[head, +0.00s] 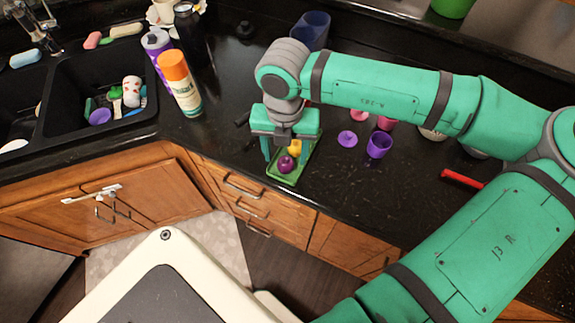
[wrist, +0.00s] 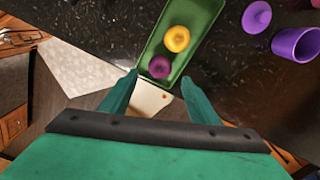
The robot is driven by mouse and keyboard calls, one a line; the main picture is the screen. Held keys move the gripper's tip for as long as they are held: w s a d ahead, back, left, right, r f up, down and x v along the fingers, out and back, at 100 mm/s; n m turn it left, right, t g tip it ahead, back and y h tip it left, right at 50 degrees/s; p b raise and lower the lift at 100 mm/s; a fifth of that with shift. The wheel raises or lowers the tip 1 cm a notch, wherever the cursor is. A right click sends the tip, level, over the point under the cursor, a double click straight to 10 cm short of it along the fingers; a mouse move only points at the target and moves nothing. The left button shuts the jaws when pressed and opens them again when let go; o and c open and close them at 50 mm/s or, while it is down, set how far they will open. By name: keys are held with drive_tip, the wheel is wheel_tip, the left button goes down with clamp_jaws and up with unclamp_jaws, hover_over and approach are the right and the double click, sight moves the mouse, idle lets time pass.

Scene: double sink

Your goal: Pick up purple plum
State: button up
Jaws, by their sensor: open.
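The purple plum (head: 286,164) lies on a green tray (head: 299,176) at the front edge of the black counter. A yellow fruit (head: 295,147) lies just behind it on the same tray. My gripper (head: 282,157) is open and empty above the tray, its fingers pointing down. In the wrist view the plum (wrist: 159,67) shows ahead of the two fingertips (wrist: 159,80), near the tray's close end, with the yellow fruit (wrist: 177,38) beyond it. The fingers are apart from the plum, and the height gap is hard to judge.
A purple cup (head: 379,145) and a purple lid (head: 347,139) stand right of the tray. A red-handled item (head: 462,179) lies at right. The counter between tray and sink is clear.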

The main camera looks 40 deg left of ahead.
sight(286, 163)
drive_tip(key=shift+w+a+f, duration=0.1)
drive_tip(key=shift+f, duration=2.15)
clamp_jaws()
